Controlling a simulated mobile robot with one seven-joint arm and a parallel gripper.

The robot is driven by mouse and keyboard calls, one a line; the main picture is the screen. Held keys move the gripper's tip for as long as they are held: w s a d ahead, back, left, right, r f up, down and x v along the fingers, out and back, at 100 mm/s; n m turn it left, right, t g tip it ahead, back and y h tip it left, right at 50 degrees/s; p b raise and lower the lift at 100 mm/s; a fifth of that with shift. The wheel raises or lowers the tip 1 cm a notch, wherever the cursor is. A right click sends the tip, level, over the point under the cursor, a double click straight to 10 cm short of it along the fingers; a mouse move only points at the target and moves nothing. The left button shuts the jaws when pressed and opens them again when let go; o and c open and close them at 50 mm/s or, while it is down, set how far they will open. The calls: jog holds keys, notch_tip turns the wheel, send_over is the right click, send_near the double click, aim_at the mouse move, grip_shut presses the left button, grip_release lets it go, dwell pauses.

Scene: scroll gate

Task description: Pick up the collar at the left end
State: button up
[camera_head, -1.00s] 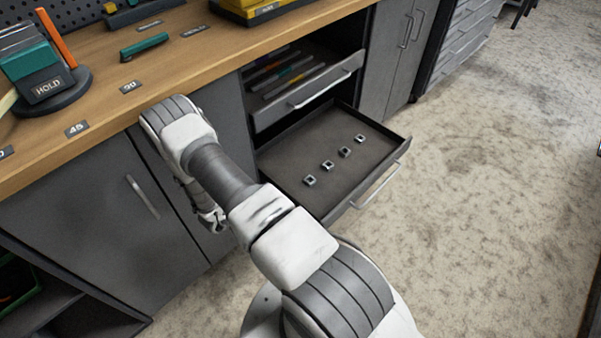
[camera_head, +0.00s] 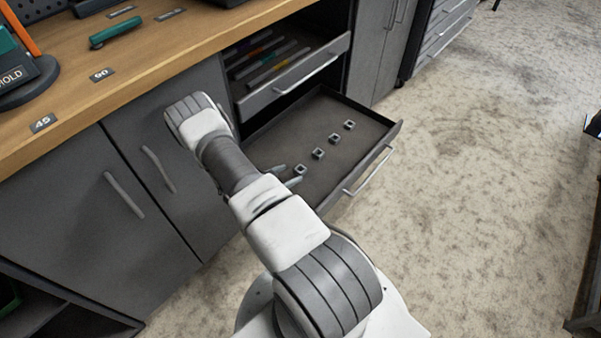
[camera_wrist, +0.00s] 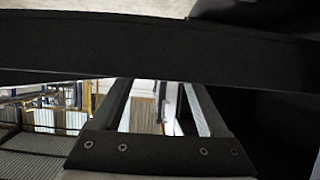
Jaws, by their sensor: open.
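Several small grey square collars with dark centres stand in a row on the floor of the open drawer (camera_head: 335,186). The collar at the left end (camera_head: 300,169) is the nearest to me in the row. My gripper (camera_head: 286,175) is just left of that collar, at the drawer's left part, partly hidden behind my arm. Whether it touches the collar I cannot tell. In the wrist view my gripper (camera_wrist: 160,95) shows two fingers spread apart with nothing between them. No collar shows in that view.
A dark bar (camera_wrist: 160,45), perhaps a drawer wall, crosses the wrist view beyond the fingers. An upper drawer (camera_head: 290,75) with coloured items stands partly open above. Wooden worktop (camera_head: 150,62) and cabinet doors lie to the left. Carpeted floor (camera_head: 480,170) is clear at right.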

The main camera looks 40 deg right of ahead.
aim_at(302, 168)
jog(key=b+x, duration=0.2)
jog(key=x, duration=0.2)
jog(key=shift+s+d+f, duration=0.1)
jog(key=shift+d+f, duration=0.15)
jog(key=shift+f, duration=0.05)
jog(key=shift+d, duration=0.4)
grip_shut()
